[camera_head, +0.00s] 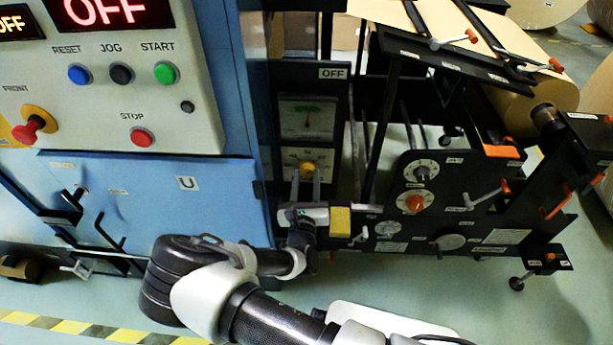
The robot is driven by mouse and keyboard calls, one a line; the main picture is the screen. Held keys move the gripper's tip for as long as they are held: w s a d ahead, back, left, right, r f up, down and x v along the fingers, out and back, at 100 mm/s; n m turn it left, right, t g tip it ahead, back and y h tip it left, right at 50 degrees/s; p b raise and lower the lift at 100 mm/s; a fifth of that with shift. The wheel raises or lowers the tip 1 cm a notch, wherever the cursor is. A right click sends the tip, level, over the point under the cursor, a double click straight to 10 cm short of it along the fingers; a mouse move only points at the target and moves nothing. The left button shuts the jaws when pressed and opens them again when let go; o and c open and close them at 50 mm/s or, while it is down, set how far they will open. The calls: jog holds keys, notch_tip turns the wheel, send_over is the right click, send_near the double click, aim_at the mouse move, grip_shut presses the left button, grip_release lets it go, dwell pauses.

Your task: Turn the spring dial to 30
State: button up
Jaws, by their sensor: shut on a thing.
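A small yellow knob (307,167) sits on a white plate below a gauge on the black panel. My gripper (307,172) reaches up from below, with one grey finger on each side of this knob, shut on it. The plate's markings are too small to read. Two other round dials are on the black frame to the right: a dial with a dark knob (421,172) and a dial with an orange knob (414,203). I cannot read which one is labelled as the spring dial, nor any dial's setting.
A gauge (306,118) with a green band is just above the yellow knob. A yellow block (340,221) is right of my wrist. The blue cabinet (165,205) stands close on the left. Handled levers (490,195) project from the frame at right. Floor at lower right is clear.

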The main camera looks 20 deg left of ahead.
jog(key=n+p, duration=0.2)
jog(key=n, duration=0.4)
jog(key=shift+p, duration=0.4)
jog(key=n, duration=0.3)
jog(key=shift+n+p, duration=0.35)
jog(key=shift+n, duration=0.05)
jog(key=n, duration=0.3)
jog(key=shift+n, duration=0.4)
jog(key=n, duration=1.1)
jog(key=shift+n, duration=0.4)
jog(key=o, duration=1.1)
jog(key=shift+c, duration=0.2)
jog(key=shift+s, duration=0.15)
